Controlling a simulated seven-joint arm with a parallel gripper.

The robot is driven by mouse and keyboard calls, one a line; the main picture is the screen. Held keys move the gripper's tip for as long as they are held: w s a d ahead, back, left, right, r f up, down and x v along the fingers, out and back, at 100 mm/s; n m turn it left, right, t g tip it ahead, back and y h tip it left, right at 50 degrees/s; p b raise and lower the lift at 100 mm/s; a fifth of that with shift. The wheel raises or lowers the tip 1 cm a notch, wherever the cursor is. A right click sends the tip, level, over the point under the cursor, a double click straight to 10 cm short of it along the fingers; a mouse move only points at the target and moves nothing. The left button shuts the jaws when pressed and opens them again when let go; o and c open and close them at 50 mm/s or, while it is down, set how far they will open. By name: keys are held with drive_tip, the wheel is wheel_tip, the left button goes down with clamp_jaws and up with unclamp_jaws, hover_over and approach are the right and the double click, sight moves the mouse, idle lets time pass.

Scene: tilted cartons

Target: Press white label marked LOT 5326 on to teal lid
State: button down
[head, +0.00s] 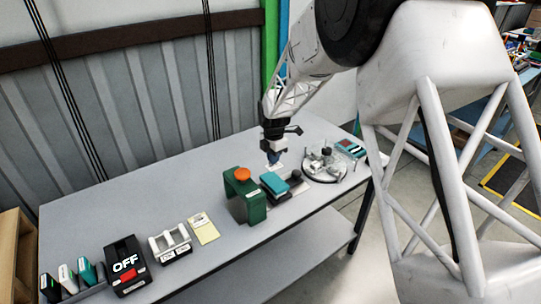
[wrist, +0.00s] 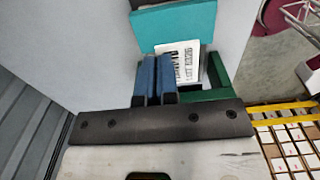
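The white label (wrist: 186,62) with black print is at the tips of my gripper's blue fingers (wrist: 157,80) in the wrist view. Part of its print is hidden by the fingers, and the lot number is too small to read surely. The fingers are close together and appear shut on it. In the head view, my gripper (head: 272,157) points down with the label (head: 275,166) at its tip. The teal lid (head: 273,182) is on a tilted carton just below and in front. In the wrist view, the teal lid (wrist: 178,24) lies beyond the label; contact between them cannot be told.
A green stand with an orange knob (head: 242,174) is left of the carton. A round turntable (head: 325,168) is to the right. A label sheet (head: 203,228), a white holder (head: 170,242), an OFF box (head: 126,265) and several small cartons (head: 68,279) are farther left.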

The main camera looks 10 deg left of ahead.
drive_tip(key=shift+f, duration=0.15)
drive_tip(key=shift+f, duration=3.15)
drive_tip(key=shift+f, duration=0.25)
drive_tip(key=c, duration=1.3)
unclamp_jaws()
drive_tip(key=shift+r, duration=0.1)
drive_tip(key=shift+r, duration=3.8)
drive_tip(key=shift+r, duration=0.15)
wheel_tip(320, 180, up, 6)
hover_over(273, 177)
drive_tip(key=shift+s, duration=0.1)
